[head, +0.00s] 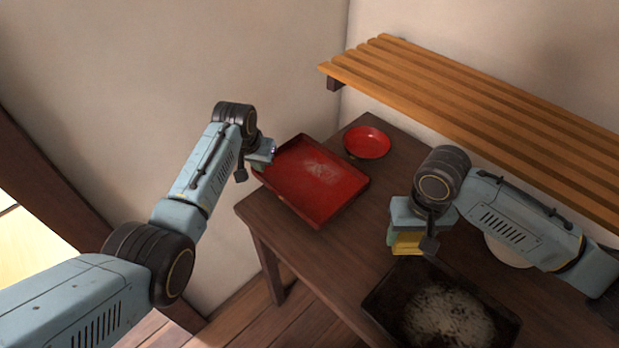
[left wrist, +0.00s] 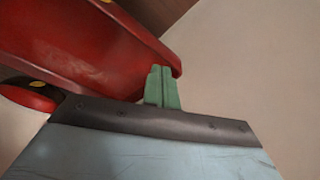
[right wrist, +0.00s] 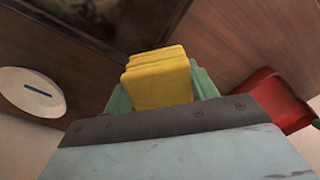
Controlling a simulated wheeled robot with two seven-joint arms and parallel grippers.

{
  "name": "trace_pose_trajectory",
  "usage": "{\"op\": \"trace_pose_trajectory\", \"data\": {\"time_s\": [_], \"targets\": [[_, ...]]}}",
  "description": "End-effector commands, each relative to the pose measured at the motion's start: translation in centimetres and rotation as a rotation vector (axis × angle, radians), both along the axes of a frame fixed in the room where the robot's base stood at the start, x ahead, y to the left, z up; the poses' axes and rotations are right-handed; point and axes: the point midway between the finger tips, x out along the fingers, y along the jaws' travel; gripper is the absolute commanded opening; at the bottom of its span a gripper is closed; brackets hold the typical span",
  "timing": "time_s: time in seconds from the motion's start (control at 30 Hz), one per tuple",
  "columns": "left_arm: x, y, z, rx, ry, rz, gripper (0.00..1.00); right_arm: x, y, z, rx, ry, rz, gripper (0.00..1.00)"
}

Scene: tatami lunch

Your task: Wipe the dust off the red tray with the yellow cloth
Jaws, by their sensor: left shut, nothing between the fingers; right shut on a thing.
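The red tray (head: 300,195) lies at the table's far left corner, with a pale dusty patch (head: 320,170) on its floor. My left gripper (head: 270,152) is shut and empty at the tray's left rim. In the left wrist view its green fingers (left wrist: 162,88) are together beside the red tray (left wrist: 110,70); I cannot tell whether they touch it. My right gripper (head: 405,238) is shut on the folded yellow cloth (head: 407,244), held over the table to the right of the tray. The cloth (right wrist: 158,78) shows between its fingers in the right wrist view.
A black tray (head: 378,302) with a pale patch inside is at the table's front. A red round plate (head: 367,142) stands behind the red tray. A white plate (right wrist: 32,92) with a blue mark is partly hidden by my right arm in the head view. A slatted shelf (head: 470,95) overhangs the back.

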Motion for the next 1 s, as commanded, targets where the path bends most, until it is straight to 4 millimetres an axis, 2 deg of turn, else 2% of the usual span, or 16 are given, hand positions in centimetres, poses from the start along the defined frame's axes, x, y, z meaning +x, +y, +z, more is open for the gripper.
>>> {"op": "trace_pose_trajectory", "data": {"time_s": [0.3, 0.47, 1.0], "targets": [[0.0, 0.0, -0.7, 0.001, 0.001, -0.001, 0.0, 0.0, 0.0, -0.3, 0.0, 0.0, 0.0, 0.32], [0.0, 0.0, -0.3, 0.0, 0.0, -0.001, 0.0, 0.0, 0.0, 0.0, 0.0, 0.0, 0.0, 0.32], [0.0, 0.0, 3.7, 0.0, -0.001, -0.001, 0.0, 0.0, 0.0, 4.3, 0.0, 0.0, 0.0, 0.32]]}}
